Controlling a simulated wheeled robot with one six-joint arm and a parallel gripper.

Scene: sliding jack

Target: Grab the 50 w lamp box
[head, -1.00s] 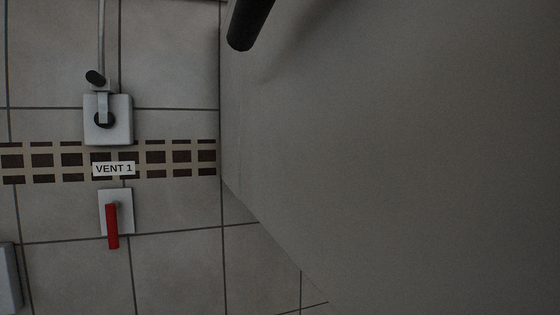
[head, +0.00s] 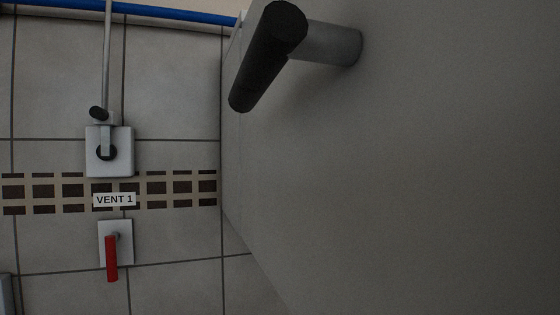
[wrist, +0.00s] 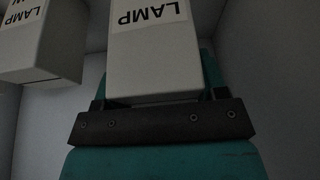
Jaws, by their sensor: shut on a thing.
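A white box (wrist: 150,62) with an upside-down LAMP label is between the fingers of my gripper (wrist: 160,97) in the wrist view. The gripper is shut on it. The top of the box is cut off by the frame, so its wattage cannot be read. A second white LAMP box (wrist: 40,50) is to the left, apart from the held one, its wattage line cut off at the top. Neither box shows in the head view.
Pale walls flank the boxes in the wrist view. In the head view, a large grey panel (head: 420,190) with a black handle (head: 268,58) fills the right. A tiled wall holds a VENT 1 label (head: 115,199), a red lever (head: 111,258) and a blue pipe (head: 160,13).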

